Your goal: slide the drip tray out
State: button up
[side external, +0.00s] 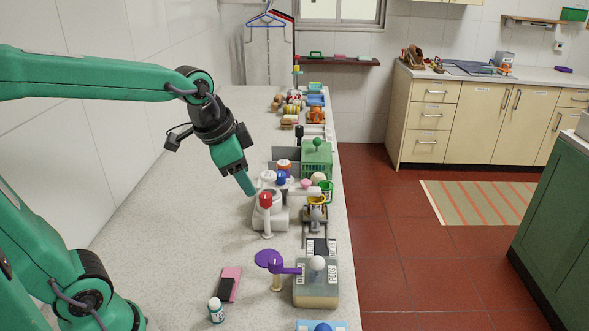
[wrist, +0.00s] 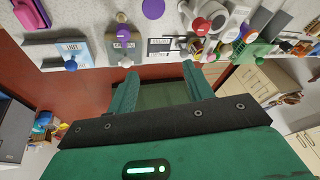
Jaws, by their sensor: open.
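My gripper (side external: 246,183) hangs over the counter left of the white appliance with the red knob (side external: 266,201), its fingers pointing down. In the wrist view its two fingers (wrist: 158,82) are spread apart with nothing between them. I cannot tell for sure which thing is the drip tray. A flat dark piece with a pale label (side external: 320,247) lies near the counter's front edge, between the appliance and a labelled box with a white ball knob (side external: 316,287). The dark piece also shows in the wrist view (wrist: 160,45), beyond the fingertips and apart from them.
A green basket (side external: 317,160) is behind the appliance. The counter's left side (side external: 165,235) is clear. Red floor (side external: 385,270) lies beyond the edge.

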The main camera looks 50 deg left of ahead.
jog(key=w+f+m+g, duration=0.1)
jog(key=w+f+m, duration=0.4)
jog(key=w, duration=0.7)
jog(key=m+g, duration=0.1)
jog(key=m, duration=0.5)
send_over(316, 211)
jog(key=s, duration=0.2)
jog(key=s+x, duration=0.2)
jog(key=x, duration=0.7)
jog(key=shift+w+d+f, duration=0.1)
jog(key=shift+w+f, duration=0.05)
jog(key=shift+w, duration=0.1)
jog(key=shift+x, duration=3.85)
jog(key=shift+s, duration=0.2)
grip_shut()
